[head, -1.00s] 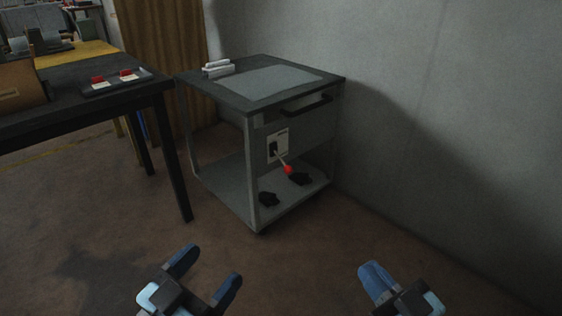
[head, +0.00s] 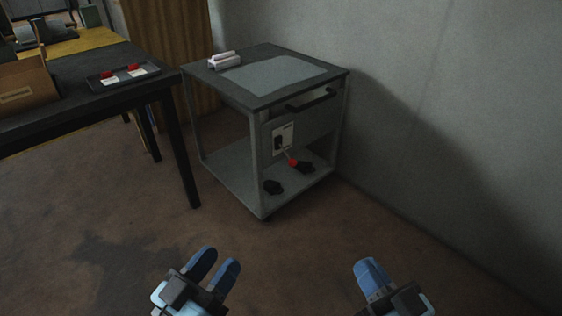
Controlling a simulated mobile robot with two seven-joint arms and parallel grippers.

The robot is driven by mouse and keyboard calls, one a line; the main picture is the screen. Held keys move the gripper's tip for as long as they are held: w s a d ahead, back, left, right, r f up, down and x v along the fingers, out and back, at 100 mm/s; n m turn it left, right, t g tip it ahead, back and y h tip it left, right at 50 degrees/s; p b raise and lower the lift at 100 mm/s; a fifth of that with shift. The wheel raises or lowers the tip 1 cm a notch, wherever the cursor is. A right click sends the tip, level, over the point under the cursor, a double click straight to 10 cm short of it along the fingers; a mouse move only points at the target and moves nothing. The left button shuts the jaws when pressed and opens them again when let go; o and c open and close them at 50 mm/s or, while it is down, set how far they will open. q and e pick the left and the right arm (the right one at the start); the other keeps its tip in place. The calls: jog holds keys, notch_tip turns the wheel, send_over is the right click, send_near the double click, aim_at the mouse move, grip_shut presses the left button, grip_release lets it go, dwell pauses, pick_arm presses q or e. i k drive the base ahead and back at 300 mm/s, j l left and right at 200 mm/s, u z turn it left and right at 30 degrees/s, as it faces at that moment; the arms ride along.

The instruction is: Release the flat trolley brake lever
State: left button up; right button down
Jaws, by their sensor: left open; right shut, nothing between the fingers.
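The grey trolley (head: 231,173) stands against the wall in the middle of the head view. The brake lever (head: 292,161) is on its front, a short rod with a red knob, angled down and to the right from a pale plate (head: 290,131) with a dark slot. My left gripper (head: 217,262) is open and empty, low in front of the trolley. My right gripper (head: 371,268) is shut and empty, low on the right. Both are well apart from the lever.
A dark handle (head: 311,99) sits above the lever. A dark table (head: 80,104) with a box (head: 27,88) and a tray stands at left. The floor between is clear.

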aim_at(293, 163)
jog(key=i+j+z, duration=0.1)
jog(key=j, duration=0.7)
jog(key=i+j+z, duration=0.1)
jog(key=i+j, duration=0.15)
jog(key=j, duration=0.55)
jog(key=i+j+z, duration=0.1)
jog(key=j, duration=0.75)
jog(key=i+j+z, duration=0.1)
jog(key=j, duration=1.55)
jog(key=i+l, duration=0.15)
jog(key=i+l+z, duration=0.1)
jog(key=i, duration=0.3)
jog(key=i+l, duration=0.2)
jog(key=l, duration=0.15)
jog(key=i+l, duration=0.15)
jog(key=l, duration=0.2)
jog(key=i+u, duration=0.05)
